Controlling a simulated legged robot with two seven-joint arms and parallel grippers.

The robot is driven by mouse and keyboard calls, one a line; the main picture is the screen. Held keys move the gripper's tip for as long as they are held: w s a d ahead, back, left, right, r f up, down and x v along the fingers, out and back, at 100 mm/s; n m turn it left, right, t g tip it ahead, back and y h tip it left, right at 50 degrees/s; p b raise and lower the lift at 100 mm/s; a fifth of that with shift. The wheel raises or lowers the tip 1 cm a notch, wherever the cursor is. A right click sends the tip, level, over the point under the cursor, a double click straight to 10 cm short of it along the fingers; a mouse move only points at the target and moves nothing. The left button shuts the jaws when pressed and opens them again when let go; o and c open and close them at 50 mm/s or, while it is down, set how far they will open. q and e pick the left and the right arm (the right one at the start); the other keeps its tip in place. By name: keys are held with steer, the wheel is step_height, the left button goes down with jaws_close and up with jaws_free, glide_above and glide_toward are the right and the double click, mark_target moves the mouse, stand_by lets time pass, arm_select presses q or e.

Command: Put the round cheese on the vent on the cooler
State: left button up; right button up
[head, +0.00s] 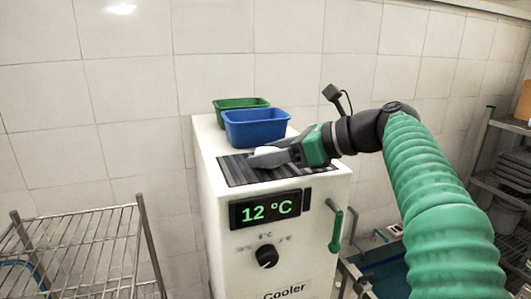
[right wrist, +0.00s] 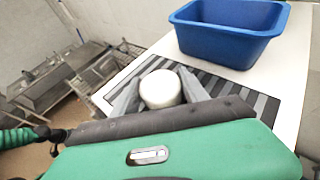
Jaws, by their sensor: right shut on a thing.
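The round cheese (right wrist: 161,89) is a white, smooth, short cylinder between the fingers of my right gripper (right wrist: 160,95). In the head view the right gripper (head: 268,157) is over the vent, shut on the cheese (head: 264,150), which is mostly hidden by the fingers. The vent (head: 236,172) is a dark striped grille on top of the white cooler (head: 215,196); it also shows in the right wrist view (right wrist: 240,97) under and around the cheese. I cannot tell whether the cheese touches the vent. My left gripper is not in view.
A blue basket (head: 255,128) and a green basket (head: 228,104) stand on the cooler behind the vent. The cooler's front has a lit display (head: 266,209) reading 12 °C and a knob (head: 266,256). A wire rack (head: 75,250) stands at left, shelves (head: 500,150) at right.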

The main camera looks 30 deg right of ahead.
steer(key=o, duration=1.2)
steer(key=shift+w+d+f, duration=0.15)
steer(key=shift+d+f, duration=0.1)
steer(key=shift+d, duration=0.4)
steer(key=shift+w+d+f, duration=0.15)
steer(key=shift+d+f, duration=0.05)
steer(key=shift+d, duration=0.4)
steer(key=shift+o, duration=1)
steer(key=shift+d+f, duration=0.1)
steer(key=shift+d, duration=0.2)
steer(key=shift+a, duration=0.55)
steer(key=shift+d, duration=0.25)
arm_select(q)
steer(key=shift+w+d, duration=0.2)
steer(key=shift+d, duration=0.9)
arm_select(e)
steer(key=shift+a, duration=0.1)
